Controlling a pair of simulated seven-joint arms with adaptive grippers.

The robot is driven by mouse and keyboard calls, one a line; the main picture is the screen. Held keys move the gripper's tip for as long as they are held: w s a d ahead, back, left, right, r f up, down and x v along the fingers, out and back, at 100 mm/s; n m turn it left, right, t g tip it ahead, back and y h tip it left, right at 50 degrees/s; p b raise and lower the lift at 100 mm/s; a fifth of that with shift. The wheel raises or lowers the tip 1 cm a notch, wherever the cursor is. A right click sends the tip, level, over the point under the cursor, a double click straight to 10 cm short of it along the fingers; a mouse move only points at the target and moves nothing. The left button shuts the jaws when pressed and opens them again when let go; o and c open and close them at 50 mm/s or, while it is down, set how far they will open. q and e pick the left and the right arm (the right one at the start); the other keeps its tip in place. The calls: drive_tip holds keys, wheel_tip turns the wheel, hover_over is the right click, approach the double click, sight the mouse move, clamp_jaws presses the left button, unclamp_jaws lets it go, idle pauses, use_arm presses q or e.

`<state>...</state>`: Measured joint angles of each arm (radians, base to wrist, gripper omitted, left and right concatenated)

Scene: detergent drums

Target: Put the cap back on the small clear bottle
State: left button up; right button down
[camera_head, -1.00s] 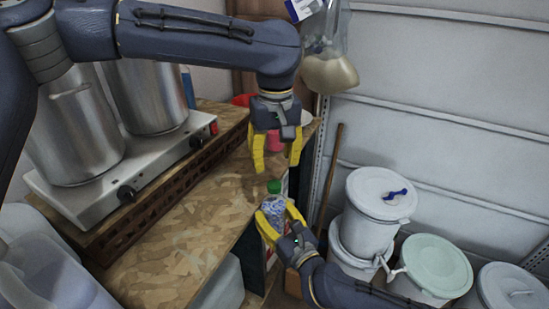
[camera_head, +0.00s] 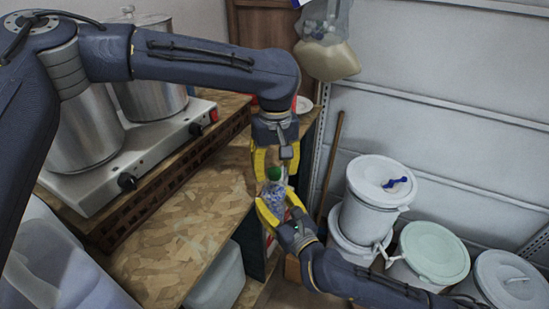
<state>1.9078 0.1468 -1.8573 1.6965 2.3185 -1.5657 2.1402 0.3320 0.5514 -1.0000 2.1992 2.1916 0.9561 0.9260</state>
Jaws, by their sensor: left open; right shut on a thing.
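The small clear bottle (camera_head: 273,196) is upright, with bluish contents showing through its wall. My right gripper (camera_head: 272,208) is shut around its body, near the edge of the wooden bench. A green cap (camera_head: 274,173) sits at the top of the bottle; I cannot tell whether it is threaded on. My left gripper (camera_head: 274,167) is just above, pointing down, with its yellow fingers open on both sides of the cap. I cannot tell whether either finger touches the cap.
The chipboard bench (camera_head: 190,235) is bare at its front. A hotplate (camera_head: 90,190) with metal pots (camera_head: 85,135) stands at the left. White lidded drums (camera_head: 378,190) stand at the lower right. A clear bag (camera_head: 326,25) hangs behind.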

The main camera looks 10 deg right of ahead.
use_arm(q)
drive_tip(key=shift+f, duration=0.5)
drive_tip(key=shift+c, duration=0.4)
clamp_jaws()
drive_tip(key=m, duration=0.6)
drive_tip(key=shift+m, duration=0.4)
drive_tip(key=shift+c, duration=0.8)
unclamp_jaws()
